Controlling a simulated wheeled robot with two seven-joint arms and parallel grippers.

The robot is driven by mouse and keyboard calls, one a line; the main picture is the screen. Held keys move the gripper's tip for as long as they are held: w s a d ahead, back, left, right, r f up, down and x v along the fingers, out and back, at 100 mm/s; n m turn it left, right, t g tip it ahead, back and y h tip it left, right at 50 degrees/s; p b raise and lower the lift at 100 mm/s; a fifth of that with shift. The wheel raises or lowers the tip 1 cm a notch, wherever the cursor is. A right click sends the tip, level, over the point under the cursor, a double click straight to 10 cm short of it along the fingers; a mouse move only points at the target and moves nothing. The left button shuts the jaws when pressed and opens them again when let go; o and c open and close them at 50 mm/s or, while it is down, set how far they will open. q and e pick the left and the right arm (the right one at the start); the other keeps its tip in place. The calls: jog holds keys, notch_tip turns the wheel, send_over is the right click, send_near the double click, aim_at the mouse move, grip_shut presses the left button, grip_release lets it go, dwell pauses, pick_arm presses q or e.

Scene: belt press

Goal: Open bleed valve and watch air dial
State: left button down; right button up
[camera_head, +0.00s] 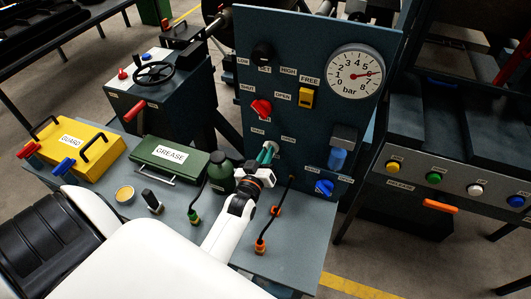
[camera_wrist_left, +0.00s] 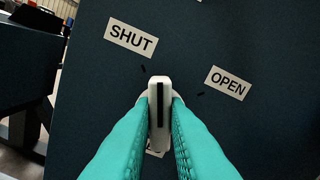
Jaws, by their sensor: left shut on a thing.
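My left gripper (camera_head: 267,153) has its teal fingers shut on a white valve handle (camera_wrist_left: 159,105) low on the dark blue panel. In the left wrist view, the handle has a dark stripe and points up, between a SHUT label (camera_wrist_left: 131,38) at upper left and an OPEN label (camera_wrist_left: 228,83) at right. The fingers mostly cover another label below it, so its name cannot be read. The white air dial (camera_head: 355,72), marked bar, is at the panel's upper right. Its red needle points right and slightly up, toward the upper numbers. My right gripper is not in view.
The panel also has a red knob (camera_head: 262,108), a yellow switch (camera_head: 306,98), a black knob (camera_head: 263,53) and a blue knob (camera_head: 324,188).

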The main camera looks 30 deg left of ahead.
pick_arm(q)
jog(key=shift+w+d+f+m, duration=0.1)
jog(key=shift+d+m, duration=0.05)
jog(key=shift+m, duration=2.1)
jog(key=shift+d+m, duration=0.15)
jog(key=shift+m, duration=2.15)
jog(key=shift+w+d+f+m, duration=0.1)
jog(key=shift+d+m, duration=0.05)
jog(key=shift+m, duration=2.1)
jog(key=c, duration=1.4)
grip_release()
jog(key=shift+c, duration=0.2)
jog(key=shift+s, duration=0.1)
